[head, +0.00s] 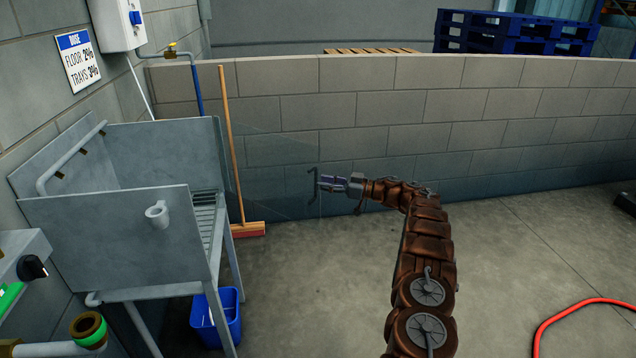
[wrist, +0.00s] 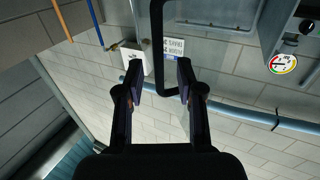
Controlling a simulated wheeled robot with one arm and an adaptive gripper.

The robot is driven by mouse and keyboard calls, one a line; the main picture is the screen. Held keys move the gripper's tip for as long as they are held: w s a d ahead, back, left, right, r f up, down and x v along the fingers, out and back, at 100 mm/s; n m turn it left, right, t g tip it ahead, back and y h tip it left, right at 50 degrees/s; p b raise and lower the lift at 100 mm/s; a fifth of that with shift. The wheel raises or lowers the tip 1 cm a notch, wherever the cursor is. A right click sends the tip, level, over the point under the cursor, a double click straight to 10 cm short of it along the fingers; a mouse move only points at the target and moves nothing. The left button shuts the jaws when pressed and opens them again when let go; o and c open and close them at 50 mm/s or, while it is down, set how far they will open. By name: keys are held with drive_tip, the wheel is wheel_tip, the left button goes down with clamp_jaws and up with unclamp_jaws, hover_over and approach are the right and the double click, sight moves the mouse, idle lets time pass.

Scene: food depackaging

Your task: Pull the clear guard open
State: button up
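The clear guard (head: 275,185) is a faint see-through panel in the head view. It reaches from the right side of the grey sink unit (head: 110,235) out toward my gripper (head: 322,183). Its dark bracket-shaped handle (head: 312,190) stands upright at the panel's right edge, just off my fingertips. In the wrist view the black handle (wrist: 157,45) runs down between the two fingers of my gripper (wrist: 159,75), which are apart. Its lower end bends right, near the right finger; I cannot tell whether they touch. The panel itself is hard to make out there.
A broom (head: 230,150) leans on the low block wall (head: 400,110) behind the guard. A blue bin (head: 217,318) stands under the sink. A red hose (head: 575,312) lies at the right. The concrete floor (head: 510,250) right of my arm is mostly clear.

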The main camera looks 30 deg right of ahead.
drive_tip(key=v, duration=0.8)
drive_tip(key=shift+s, duration=0.1)
